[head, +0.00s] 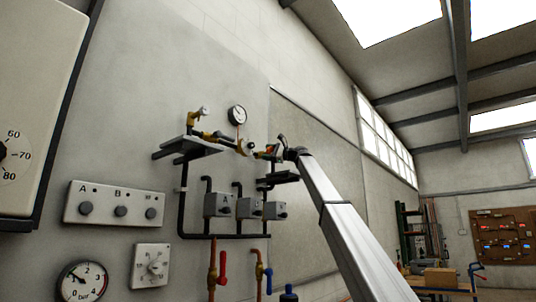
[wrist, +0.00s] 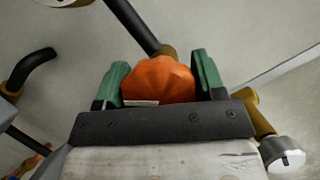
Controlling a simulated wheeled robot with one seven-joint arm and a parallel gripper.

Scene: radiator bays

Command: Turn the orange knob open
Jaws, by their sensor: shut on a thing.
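The orange knob (wrist: 158,80) is a ribbed, rounded knob in the middle of the wrist view. A brass collar and a black pipe show just behind it. My gripper (wrist: 160,83) has its two green fingers on either side of the knob and is shut on it. The knob is small there and partly hidden by the gripper.
A round gauge (head: 237,115) stands above the pipework. A brass valve with a grey cap (wrist: 284,157) is close to the right of my gripper. Grey boxes (head: 249,208) and red (head: 223,268) and blue (head: 268,279) lever handles are below. A panel with dials (head: 115,204) is at left.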

